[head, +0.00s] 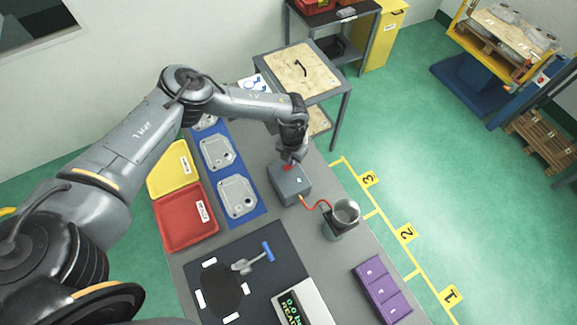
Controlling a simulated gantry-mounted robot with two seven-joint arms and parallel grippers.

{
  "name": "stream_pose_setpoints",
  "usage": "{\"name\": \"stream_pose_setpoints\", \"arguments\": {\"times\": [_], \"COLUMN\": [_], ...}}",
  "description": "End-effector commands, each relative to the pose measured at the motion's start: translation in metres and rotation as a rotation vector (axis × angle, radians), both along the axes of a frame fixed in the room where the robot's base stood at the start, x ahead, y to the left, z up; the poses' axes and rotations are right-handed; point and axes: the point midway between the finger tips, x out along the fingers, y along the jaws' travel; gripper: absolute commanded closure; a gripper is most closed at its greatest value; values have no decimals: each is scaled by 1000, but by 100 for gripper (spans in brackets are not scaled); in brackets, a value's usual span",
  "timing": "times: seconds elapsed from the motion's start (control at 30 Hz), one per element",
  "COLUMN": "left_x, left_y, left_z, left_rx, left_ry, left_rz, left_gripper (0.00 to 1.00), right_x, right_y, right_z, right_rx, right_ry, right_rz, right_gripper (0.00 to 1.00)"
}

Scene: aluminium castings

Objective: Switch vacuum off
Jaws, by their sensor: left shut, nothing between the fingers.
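A grey box (292,187) stands on the grey table and carries a red part (288,167) on its top, at the far edge. My left gripper (290,158) points down at this red part from above. Its fingers are shut with nothing between them. The fingertips are at or just above the red part; I cannot tell whether they touch it. An orange-red cable (318,205) runs from the box to a round metal cup on a dark stand (343,222). My right gripper is not in view.
Castings (237,197) lie on a blue mat left of the box. Red (187,222) and yellow trays (168,172) stand further left. Open green floor (440,190) lies right.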

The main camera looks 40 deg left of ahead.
Motion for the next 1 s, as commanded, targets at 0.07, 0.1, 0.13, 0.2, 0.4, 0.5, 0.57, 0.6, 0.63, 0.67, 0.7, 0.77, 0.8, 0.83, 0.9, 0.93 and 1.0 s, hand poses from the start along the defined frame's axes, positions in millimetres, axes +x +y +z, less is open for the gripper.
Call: {"name": "stream_pose_setpoints", "arguments": {"times": [0.07, 0.1, 0.13, 0.2, 0.4, 0.5, 0.57, 0.6, 0.63, 0.67, 0.7, 0.77, 0.8, 0.83, 0.9, 0.93, 1.0], "left_x": [0, 0, 0, 0, 0, 0, 0, 0, 0, 0, 0, 0, 0, 0, 0, 0, 0], "left_y": [0, 0, 0, 0, 0, 0, 0, 0, 0, 0, 0, 0, 0, 0, 0, 0, 0], "left_z": [-2, -3, -3, -4, -7, -9, -10, -10, -11, -11, -12, -11, -10, -10, -8, -7, -2], "left_rx": [0, 0, 0, 0, 0, 0, 0, 0, 0, 0, 1, 1, 1, 1, 1, 1, 1], "left_ry": [0, 0, 0, 0, 0, 1, 1, 1, 1, 1, 1, 1, 1, 1, 1, 1, 1], "left_rz": [0, 0, 0, 0, 0, 0, 0, 0, 0, 0, 0, 0, 0, 0, 0, 0, 0], "left_gripper": [100, 100, 100, 100, 100, 100, 100, 100, 100, 100, 100, 100, 100, 100, 100, 100, 100], "right_x": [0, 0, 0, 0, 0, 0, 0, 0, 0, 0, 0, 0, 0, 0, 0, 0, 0], "right_y": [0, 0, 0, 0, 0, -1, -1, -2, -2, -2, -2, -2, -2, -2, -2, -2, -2], "right_z": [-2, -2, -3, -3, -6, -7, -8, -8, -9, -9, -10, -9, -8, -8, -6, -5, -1], "right_rx": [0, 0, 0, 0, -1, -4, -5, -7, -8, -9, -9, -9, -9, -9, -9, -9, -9], "right_ry": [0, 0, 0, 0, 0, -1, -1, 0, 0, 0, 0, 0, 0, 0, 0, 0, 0], "right_rz": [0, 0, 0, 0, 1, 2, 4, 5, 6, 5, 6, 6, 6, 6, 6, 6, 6], "right_gripper": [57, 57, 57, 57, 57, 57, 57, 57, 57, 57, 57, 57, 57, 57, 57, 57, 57]}}
